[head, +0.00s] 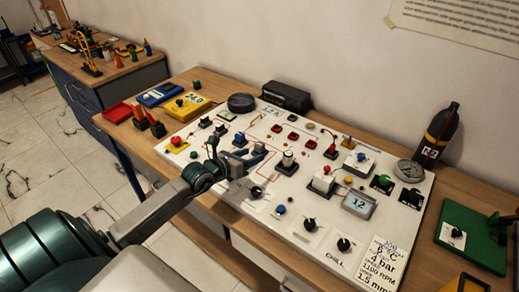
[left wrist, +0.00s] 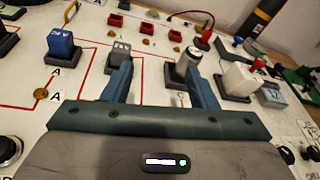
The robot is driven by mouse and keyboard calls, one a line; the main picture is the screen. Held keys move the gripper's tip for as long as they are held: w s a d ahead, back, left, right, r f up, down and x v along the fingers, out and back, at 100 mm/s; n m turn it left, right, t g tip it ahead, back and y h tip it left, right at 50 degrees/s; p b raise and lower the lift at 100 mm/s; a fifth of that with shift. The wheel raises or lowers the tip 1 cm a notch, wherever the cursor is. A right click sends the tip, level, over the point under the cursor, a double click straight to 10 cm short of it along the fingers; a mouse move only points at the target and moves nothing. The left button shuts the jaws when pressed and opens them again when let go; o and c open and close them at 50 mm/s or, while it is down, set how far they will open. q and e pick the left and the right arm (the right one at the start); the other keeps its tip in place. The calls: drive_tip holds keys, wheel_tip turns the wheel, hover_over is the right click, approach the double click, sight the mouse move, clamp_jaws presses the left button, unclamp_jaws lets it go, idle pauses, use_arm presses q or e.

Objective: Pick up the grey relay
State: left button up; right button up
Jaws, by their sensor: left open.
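The grey relay (left wrist: 119,52) is a small upright grey block on a dark base on the white panel. It stands beyond the left finger of my left gripper (left wrist: 160,72) in the left wrist view, and that finger overlaps its lower part. In the head view the relay (head: 259,148) is partly hidden beside my left gripper (head: 237,155). My left gripper is open and empty, low over the panel. Its right finger lies in front of a silver cylinder (left wrist: 188,66). My right gripper is not in view.
A blue block (left wrist: 60,43) stands left of the relay, and a white block (left wrist: 238,80) with a red top stands to the right. Red pieces (left wrist: 146,29) lie behind. The panel (head: 245,192) also bears knobs and a display (head: 358,204). A dark bottle (head: 440,132) stands behind.

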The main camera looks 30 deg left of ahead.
use_arm(q)
drive_tip(key=m+g+y, duration=0.1)
drive_tip(key=y, duration=0.1)
approach(257, 148)
drive_tip(key=shift+w+r, duration=0.15)
drive_tip(key=shift+w, duration=0.25)
drive_tip(key=x, duration=0.4)
drive_tip(key=shift+w+p, duration=0.25)
drive_tip(key=shift+p, duration=0.05)
drive_tip(key=shift+w+f, duration=0.2)
drive_tip(key=shift+f, duration=0.1)
drive_tip(key=shift+w+f+p, duration=0.1)
drive_tip(key=shift+w+p, duration=0.3)
drive_tip(key=shift+w, duration=0.1)
drive_tip(key=x, duration=0.3)
drive_tip(key=shift+w+d+f+p, duration=0.1)
drive_tip(key=shift+f+p, duration=0.1)
drive_tip(key=shift+p, duration=0.2)
drive_tip(key=shift+w+f, duration=0.3)
drive_tip(key=shift+w, duration=0.15)
use_arm(e)
drive_tip(key=shift+d+r, duration=0.2)
drive_tip(key=shift+r, duration=0.95)
